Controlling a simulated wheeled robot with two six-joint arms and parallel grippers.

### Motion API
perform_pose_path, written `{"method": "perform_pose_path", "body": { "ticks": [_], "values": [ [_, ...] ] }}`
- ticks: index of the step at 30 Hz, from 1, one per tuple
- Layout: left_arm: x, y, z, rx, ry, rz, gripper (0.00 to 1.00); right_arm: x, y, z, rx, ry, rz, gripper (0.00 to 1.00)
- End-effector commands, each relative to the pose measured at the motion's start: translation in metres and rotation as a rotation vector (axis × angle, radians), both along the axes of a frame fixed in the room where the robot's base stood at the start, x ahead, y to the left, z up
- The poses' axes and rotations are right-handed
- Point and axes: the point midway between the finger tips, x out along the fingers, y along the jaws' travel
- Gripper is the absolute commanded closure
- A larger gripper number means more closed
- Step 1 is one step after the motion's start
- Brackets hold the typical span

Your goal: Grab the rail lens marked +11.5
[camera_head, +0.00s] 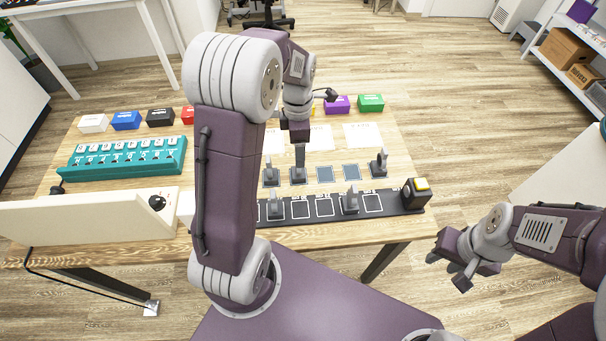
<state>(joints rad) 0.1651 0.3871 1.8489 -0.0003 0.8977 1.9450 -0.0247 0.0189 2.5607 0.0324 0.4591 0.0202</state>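Small grey rail lenses stand upright on the wooden table. One (271,176) is on a dark pad, and one (379,163) stands at the right. Two more, one of them here (349,201), are on the black rail (312,220). No +11.5 marking is readable. My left gripper (299,150) points down at another grey lens (299,173) in the back row; fingers and lens merge, so I cannot tell if it grips. My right gripper (447,270) is empty, fingers apart, off the table's right side.
A teal rack (125,160) with several labelled slots sits at left. A white panel (80,218) with a black knob is in front of it. Coloured boxes, such as a green one (370,103), line the back. A yellow-topped button box (415,193) ends the rail. Two pads are bare.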

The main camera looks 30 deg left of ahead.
Motion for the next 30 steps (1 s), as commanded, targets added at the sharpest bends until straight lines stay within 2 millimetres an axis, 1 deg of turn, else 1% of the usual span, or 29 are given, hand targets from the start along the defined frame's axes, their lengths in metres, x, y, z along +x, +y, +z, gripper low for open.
{"method": "perform_pose_path", "body": {
  "ticks": [1, 7, 13, 19, 25, 27, 30],
  "values": [
    [-0.001, 0.002, -0.008, -0.001, 0.006, 0.006, 0.29, 0.000, 0.000, -0.006, 0.000, -0.001, 0.000, 0.64],
    [-0.002, 0.004, -0.012, -0.002, 0.009, 0.012, 0.29, 0.001, 0.000, -0.007, 0.000, -0.001, 0.000, 0.64],
    [-0.003, 0.004, -0.043, -0.002, 0.011, 0.011, 0.29, 0.000, 0.000, -0.014, 0.000, -0.001, 0.000, 0.64],
    [-0.002, 0.004, -0.051, -0.002, 0.008, 0.011, 0.29, 0.000, 0.000, -0.015, 0.000, -0.001, 0.000, 0.64],
    [-0.003, 0.005, -0.088, -0.002, 0.012, 0.011, 0.29, 0.000, 0.000, -0.023, 0.000, -0.001, 0.000, 0.64],
    [-0.003, 0.006, -0.096, -0.002, 0.011, 0.011, 0.29, 0.000, 0.000, -0.024, 0.000, -0.001, 0.000, 0.64],
    [-0.003, 0.006, -0.100, -0.001, 0.008, 0.011, 0.29, 0.000, 0.000, -0.024, 0.000, -0.001, 0.000, 0.64]
  ]
}}
